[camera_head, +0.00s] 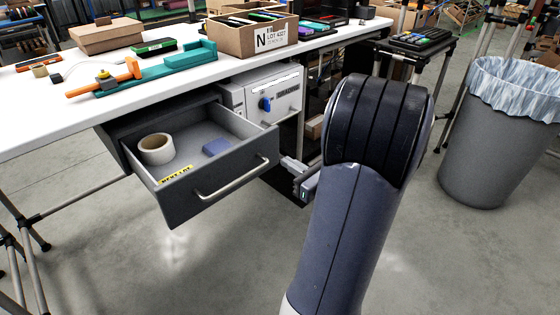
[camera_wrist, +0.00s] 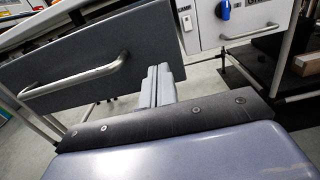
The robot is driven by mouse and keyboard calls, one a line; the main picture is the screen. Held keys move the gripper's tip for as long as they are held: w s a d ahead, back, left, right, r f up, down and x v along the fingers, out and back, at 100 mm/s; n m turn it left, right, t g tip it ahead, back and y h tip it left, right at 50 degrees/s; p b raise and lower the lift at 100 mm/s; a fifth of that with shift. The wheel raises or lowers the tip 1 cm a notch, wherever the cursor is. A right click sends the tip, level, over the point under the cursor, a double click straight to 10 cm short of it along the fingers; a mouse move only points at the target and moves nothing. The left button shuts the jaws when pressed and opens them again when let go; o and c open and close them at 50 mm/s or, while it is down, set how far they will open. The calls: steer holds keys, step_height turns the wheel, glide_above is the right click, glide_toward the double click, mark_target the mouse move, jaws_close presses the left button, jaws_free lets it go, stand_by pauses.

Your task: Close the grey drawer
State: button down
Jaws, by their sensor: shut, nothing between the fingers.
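The grey drawer (camera_head: 225,184) is pulled out from under the white workbench, its inside showing. In the wrist view the drawer front (camera_wrist: 70,68) fills the left side. My gripper (camera_head: 286,163) is shut and empty, just right of the drawer front's right end. Its fingers (camera_wrist: 160,72) overlap that end in the wrist view, right of the handle; I cannot tell whether they touch it.
A light cabinet (camera_head: 272,94) with a blue knob is under the bench, right of the drawer. The benchtop (camera_head: 190,64) holds a cardboard bin (camera_head: 252,36), a teal tool and an orange clamp. A lined waste bin (camera_head: 490,140) stands at right. Floor before the drawer is clear.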

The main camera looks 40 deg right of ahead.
mark_target(272, 152)
steer(key=shift+w+b, duration=0.55)
steer(key=shift+w, duration=1.55)
